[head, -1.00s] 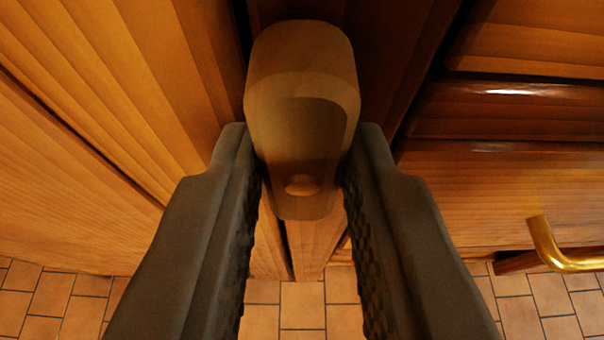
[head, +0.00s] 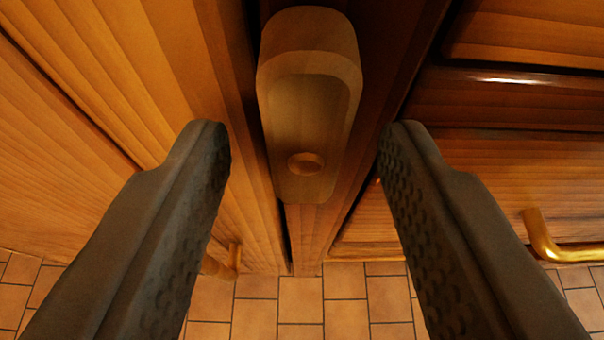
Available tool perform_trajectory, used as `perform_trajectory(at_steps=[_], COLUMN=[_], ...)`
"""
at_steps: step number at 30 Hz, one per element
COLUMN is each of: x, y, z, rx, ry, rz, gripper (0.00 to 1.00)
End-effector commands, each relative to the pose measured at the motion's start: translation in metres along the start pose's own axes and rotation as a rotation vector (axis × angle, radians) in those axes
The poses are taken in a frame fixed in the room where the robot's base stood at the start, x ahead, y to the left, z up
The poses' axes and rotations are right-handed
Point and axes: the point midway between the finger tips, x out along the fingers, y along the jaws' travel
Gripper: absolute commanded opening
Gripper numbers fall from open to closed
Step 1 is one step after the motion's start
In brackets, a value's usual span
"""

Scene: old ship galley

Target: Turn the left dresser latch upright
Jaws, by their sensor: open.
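The wooden latch (head: 308,100) is a rounded block with a round peg near its lower end. It stands close to upright on the dark frame of the dresser, its lower end nearest me. My gripper (head: 305,135) is open, with one dark textured finger on each side of the latch. There is a clear gap between each finger and the latch, so neither touches it.
A slatted wooden door (head: 90,100) fills the left side. Drawer fronts (head: 520,180) are on the right, with a brass handle (head: 540,238) near the right finger. A small wooden knob (head: 233,257) shows beside the left finger. Tiled floor (head: 300,305) lies below.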

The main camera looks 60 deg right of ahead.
Motion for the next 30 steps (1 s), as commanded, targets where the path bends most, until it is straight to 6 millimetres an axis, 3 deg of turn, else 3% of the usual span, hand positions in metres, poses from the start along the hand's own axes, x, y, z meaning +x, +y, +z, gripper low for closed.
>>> perform_trajectory(at_steps=[21,30], x=[-0.135,-0.165], y=[-0.001,-0.001], z=[0.000,0.001], rx=[0.000,-0.001], ry=[0.000,0.000], rz=[-0.003,-0.001], gripper=[0.44,0.44])
